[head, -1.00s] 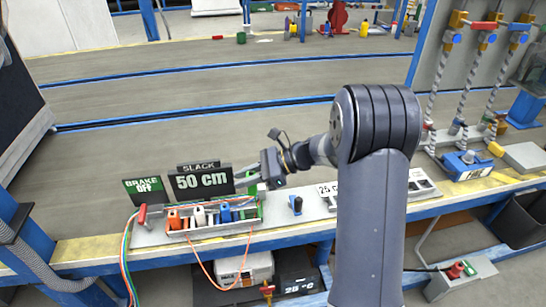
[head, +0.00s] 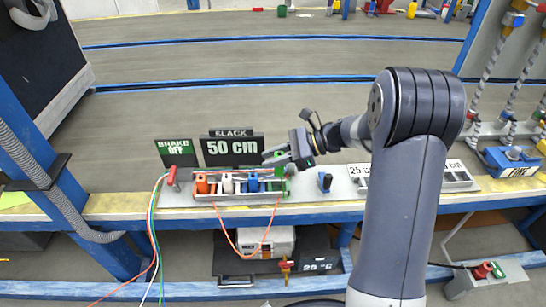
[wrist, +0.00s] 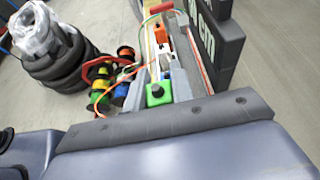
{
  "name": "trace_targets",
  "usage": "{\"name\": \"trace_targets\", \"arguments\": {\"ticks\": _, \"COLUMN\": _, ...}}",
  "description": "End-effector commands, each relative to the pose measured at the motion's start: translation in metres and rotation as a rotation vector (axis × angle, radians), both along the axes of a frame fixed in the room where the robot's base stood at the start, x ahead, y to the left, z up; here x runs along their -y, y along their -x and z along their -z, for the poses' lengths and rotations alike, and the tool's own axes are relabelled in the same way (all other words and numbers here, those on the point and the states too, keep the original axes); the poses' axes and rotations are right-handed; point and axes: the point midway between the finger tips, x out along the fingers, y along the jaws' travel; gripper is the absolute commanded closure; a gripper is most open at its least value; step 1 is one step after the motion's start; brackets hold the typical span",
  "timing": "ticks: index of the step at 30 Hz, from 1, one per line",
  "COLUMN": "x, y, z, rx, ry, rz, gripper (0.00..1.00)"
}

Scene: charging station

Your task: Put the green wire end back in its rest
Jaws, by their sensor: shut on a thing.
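The rack of wire rests (head: 235,201) stands on the bench edge, with orange (head: 201,184), white (head: 227,183) and blue (head: 252,183) ends in a row. My gripper (head: 275,158) is just above its right end. It is shut on the green wire end, which the fingers mostly hide; a little green shows around the fingertips. In the wrist view a green block (wrist: 157,94) with a dark round top lies just beyond my gripper's dark pad, in line with the rack. I cannot tell whether the green end touches its rest.
The "50 cm" slack sign (head: 232,150) stands close behind the rack, left of my gripper. The "BRAKE OFF" sign (head: 177,152) and a red lever (head: 172,176) are farther left. A blue switch (head: 325,181) stands right of the rack. An orange wire (head: 226,232) loops below the bench edge.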

Motion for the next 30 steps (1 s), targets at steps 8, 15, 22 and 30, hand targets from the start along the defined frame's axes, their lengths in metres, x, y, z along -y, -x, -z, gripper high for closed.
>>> {"name": "trace_targets", "arguments": {"ticks": 8, "x": 0.000, "y": 0.000, "z": 0.032, "rx": 0.000, "ry": 0.000, "rz": 0.000, "gripper": 0.99}}
{"name": "trace_targets", "arguments": {"ticks": 15, "x": 0.000, "y": 0.000, "z": 0.039, "rx": 0.000, "ry": 0.000, "rz": 0.000, "gripper": 0.99}}
{"name": "trace_targets", "arguments": {"ticks": 22, "x": 0.000, "y": 0.000, "z": 0.038, "rx": 0.000, "ry": 0.000, "rz": 0.000, "gripper": 0.99}}
{"name": "trace_targets", "arguments": {"ticks": 30, "x": 0.000, "y": 0.000, "z": 0.038, "rx": 0.000, "ry": 0.000, "rz": 0.000, "gripper": 0.99}}
